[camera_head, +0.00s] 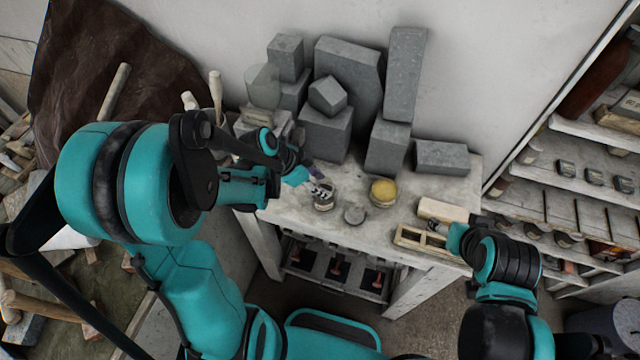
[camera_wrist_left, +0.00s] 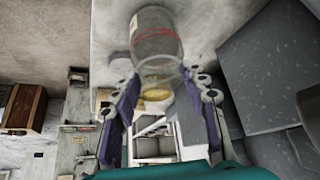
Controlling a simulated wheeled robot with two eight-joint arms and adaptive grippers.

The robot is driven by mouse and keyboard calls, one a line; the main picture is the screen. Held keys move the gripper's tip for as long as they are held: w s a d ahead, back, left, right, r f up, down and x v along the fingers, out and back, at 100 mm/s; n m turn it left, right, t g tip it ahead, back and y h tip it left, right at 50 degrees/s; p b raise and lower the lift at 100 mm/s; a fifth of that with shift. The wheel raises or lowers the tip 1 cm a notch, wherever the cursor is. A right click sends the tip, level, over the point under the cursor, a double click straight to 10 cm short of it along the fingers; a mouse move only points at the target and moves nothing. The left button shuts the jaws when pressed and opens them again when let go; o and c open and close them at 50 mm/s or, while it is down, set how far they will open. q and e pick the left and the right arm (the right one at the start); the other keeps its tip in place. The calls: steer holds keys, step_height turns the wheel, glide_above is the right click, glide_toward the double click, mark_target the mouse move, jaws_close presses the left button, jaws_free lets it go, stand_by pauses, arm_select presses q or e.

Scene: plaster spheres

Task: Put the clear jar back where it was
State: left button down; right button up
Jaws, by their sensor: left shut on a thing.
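The clear jar (camera_wrist_left: 157,40) shows in the left wrist view as a glass cylinder with a red mark and a round rim, between my left fingertips (camera_wrist_left: 158,75). My left gripper (camera_head: 318,188) is shut on it. In the head view the jar (camera_head: 323,203) is small and partly covered by the fingers, over the near-middle part of the pale table (camera_head: 290,208). I cannot tell whether its base touches the table. My right gripper (camera_head: 459,240) is at the table's right front, by a wooden frame; its fingers are too unclear to read.
A yellow round thing (camera_head: 383,191) and a grey disc (camera_head: 354,214) lie right of the jar. Grey blocks (camera_head: 345,75) stand along the wall, with a translucent vessel (camera_head: 263,86) at their left. A wooden frame (camera_head: 424,243) lies at the right front; shelves (camera_head: 590,180) stand further right.

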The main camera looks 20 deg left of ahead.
arm_select(q)
steer(key=shift+f, duration=0.2)
steer(key=shift+s+r, duration=0.1)
steer(key=c, duration=1.3)
jaws_free()
steer(key=shift+f, duration=0.2)
steer(key=o, duration=0.5)
steer(key=shift+c, duration=0.2)
steer(key=shift+r, duration=0.15)
